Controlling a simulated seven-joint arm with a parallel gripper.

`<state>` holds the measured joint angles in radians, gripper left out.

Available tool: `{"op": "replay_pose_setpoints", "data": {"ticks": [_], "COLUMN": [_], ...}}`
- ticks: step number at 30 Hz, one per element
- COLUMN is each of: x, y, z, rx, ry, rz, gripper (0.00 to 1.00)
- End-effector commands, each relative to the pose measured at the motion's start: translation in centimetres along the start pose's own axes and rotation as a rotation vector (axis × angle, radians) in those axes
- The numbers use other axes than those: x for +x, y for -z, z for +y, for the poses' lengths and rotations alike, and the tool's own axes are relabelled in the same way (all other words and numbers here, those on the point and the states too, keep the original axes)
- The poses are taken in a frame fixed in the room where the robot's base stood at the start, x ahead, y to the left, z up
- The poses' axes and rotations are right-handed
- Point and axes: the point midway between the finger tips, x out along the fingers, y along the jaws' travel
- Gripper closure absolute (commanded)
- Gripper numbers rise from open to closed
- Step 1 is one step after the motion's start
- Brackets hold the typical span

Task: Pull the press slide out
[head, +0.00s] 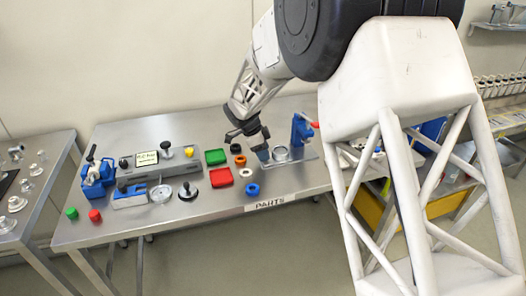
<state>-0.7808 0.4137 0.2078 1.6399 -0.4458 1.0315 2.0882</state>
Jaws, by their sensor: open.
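The press is at the right part of the metal table in the head view. It has a blue upright (300,130) with a red knob (315,125) and a flat metal plate (303,166) at its foot. A silver ring-shaped seat (281,154) sits on this plate. I cannot tell which part is the slide or how far out it stands. My gripper (262,154) points down at the left end of the plate, left of the ring seat. It is open. Whether its fingers touch the plate is too small to tell.
Left of my gripper lie red (221,178) and green (216,157) trays, with several coloured rings around them, including a blue ring (252,189).

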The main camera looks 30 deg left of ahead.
Motion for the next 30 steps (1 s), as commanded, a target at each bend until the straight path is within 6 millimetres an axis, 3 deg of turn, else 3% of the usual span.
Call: {"op": "replay_pose_setpoints", "data": {"ticks": [8, 21, 30], "x": [-1.8, -6.9, -7.8], "y": [0.0, -0.1, 0.0], "z": [0.0, 0.0, 0.0], "rx": [0.000, -0.001, -0.001], "ry": [0.001, 0.001, 0.000], "rz": [0.000, -0.001, 0.000], "gripper": [0.48, 0.48, 0.48]}}
